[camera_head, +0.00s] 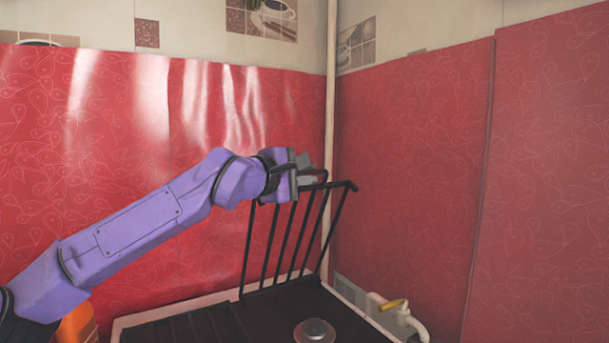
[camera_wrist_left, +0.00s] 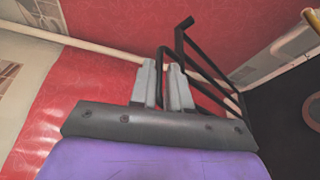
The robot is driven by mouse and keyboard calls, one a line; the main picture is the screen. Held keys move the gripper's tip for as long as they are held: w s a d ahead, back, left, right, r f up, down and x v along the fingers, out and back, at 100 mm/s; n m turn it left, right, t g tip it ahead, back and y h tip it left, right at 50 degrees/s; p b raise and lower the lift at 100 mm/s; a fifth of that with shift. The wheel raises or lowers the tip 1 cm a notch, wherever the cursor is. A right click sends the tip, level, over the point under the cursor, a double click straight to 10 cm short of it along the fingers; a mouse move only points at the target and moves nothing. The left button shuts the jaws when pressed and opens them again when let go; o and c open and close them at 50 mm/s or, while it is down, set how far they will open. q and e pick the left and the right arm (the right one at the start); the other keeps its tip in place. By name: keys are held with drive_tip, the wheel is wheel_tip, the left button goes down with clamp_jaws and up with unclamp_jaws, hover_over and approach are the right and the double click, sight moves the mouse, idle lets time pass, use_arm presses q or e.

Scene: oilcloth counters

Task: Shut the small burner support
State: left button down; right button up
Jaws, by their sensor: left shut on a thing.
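The small burner support (camera_head: 286,240) is a black rack of parallel bars, raised steeply on its lower edge at the back of the dark stove top (camera_head: 270,322). My left gripper (camera_head: 308,170) is at its upper edge, shut on a bar there. In the left wrist view the two grey fingers (camera_wrist_left: 163,84) are close together, and the black rack (camera_wrist_left: 205,75) shows just beyond and to the right of them. The exact contact is partly hidden by the fingers. My right gripper is not in view.
A round burner (camera_head: 315,330) sits on the stove top below the rack. A pipe with a yellow-handled valve (camera_head: 394,305) is to the right. Red oilcloth walls (camera_head: 410,160) stand close behind and to the right. A thin vertical pipe (camera_head: 330,110) runs up the corner.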

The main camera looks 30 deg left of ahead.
use_arm(q)
drive_tip(key=c, duration=1.2)
unclamp_jaws()
drive_tip(key=shift+a, duration=0.1)
drive_tip(key=s+a+b, duration=0.1)
drive_tip(key=s, duration=0.9)
drive_tip(key=shift+s+r+b, duration=0.3)
drive_tip(key=shift+r+b, duration=0.05)
drive_tip(key=shift+r, duration=0.05)
